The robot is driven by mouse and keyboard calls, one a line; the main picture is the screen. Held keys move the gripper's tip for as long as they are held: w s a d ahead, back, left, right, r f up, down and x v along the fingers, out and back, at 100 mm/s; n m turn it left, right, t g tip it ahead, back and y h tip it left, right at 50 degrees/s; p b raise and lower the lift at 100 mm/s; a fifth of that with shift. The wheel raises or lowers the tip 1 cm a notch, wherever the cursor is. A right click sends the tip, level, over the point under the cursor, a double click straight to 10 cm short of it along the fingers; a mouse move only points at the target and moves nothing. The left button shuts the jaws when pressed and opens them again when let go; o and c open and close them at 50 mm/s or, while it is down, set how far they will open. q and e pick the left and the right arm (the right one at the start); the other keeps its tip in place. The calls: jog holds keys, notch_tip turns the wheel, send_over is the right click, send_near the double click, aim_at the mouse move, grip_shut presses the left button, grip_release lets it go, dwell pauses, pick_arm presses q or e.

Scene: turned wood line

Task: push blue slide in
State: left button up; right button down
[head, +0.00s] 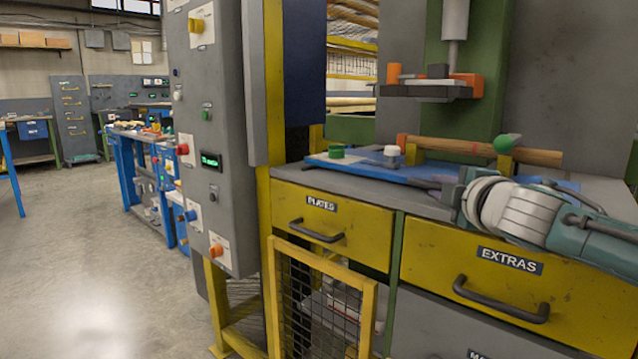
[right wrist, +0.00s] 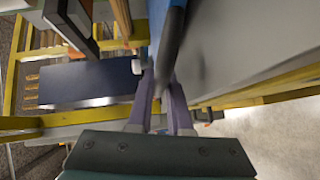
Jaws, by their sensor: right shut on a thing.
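The blue slide (head: 400,171) is a flat blue plate lying on the grey press bench, below the raised press head (head: 428,90). My right gripper (head: 437,185) reaches in from the right at the slide's front edge. It is shut on a dark bar that appears to be the slide's handle; in the right wrist view this bar (right wrist: 172,48) runs between the fingers (right wrist: 168,100). A strip of the blue slide (right wrist: 155,22) shows beside it there. The gripper partly hides the slide's right end. My left gripper is not in view.
A wooden rod (head: 535,156) with a green ball (head: 502,144) lies behind the slide. Yellow drawers (head: 345,240) are below; a grey control cabinet (head: 212,140) stands left.

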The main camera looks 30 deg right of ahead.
jog(key=c, duration=0.8)
grip_release()
jog(key=shift+c, duration=0.2)
jog(key=shift+f, duration=0.1)
jog(key=shift+a, duration=0.1)
